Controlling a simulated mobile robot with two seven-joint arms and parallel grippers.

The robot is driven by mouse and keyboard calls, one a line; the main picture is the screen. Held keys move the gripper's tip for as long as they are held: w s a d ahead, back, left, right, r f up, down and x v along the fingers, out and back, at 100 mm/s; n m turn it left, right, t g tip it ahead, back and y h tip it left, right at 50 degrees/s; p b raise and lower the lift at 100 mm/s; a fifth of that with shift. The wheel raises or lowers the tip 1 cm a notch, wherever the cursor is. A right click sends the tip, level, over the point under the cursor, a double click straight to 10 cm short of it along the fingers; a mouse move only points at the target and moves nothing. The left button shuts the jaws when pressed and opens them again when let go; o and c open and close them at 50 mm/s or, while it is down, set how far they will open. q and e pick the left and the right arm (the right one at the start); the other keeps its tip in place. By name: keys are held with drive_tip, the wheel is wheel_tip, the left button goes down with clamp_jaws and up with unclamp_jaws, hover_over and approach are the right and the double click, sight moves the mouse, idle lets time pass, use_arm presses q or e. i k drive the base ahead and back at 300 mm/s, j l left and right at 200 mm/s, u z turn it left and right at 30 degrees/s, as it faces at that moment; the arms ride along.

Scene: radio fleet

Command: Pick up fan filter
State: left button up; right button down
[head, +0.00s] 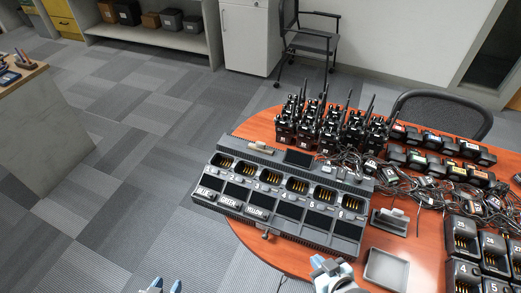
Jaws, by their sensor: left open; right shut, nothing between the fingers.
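A grey multi-bay radio charger (330,222) sits on the wooden table. A small beige piece (260,147) lies on its back left top. Another pale piece (397,212) rests in a small grey holder (389,223) right of the charger. I cannot tell which of these, if either, is the fan filter. My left gripper (165,286) shows only its pale blue fingertips at the bottom edge, apart and empty, left of the table over the floor. My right gripper (326,264) is shut and empty in front of the charger, left of an empty grey tray (386,270).
Several radios with antennas (330,125) stand behind the charger. Tangled cables (385,180) and rows of batteries (440,150) are to the right. Numbered chargers (465,240) fill the right front. A chair (440,108) stands behind the table. The carpet (150,150) at left is free.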

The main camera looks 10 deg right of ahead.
sight(259, 148)
drive_tip(key=i+j+z, duration=0.1)
drive_tip(key=z, duration=0.2)
drive_tip(key=j+z, duration=0.2)
drive_tip(key=z, duration=0.15)
drive_tip(key=i+j+z, duration=0.2)
drive_tip(key=j, duration=0.3)
drive_tip(key=j+z, duration=0.2)
drive_tip(key=j, duration=0.35)
drive_tip(key=i+j+z, duration=0.15)
drive_tip(key=j, duration=0.9)
drive_tip(key=k, duration=0.1)
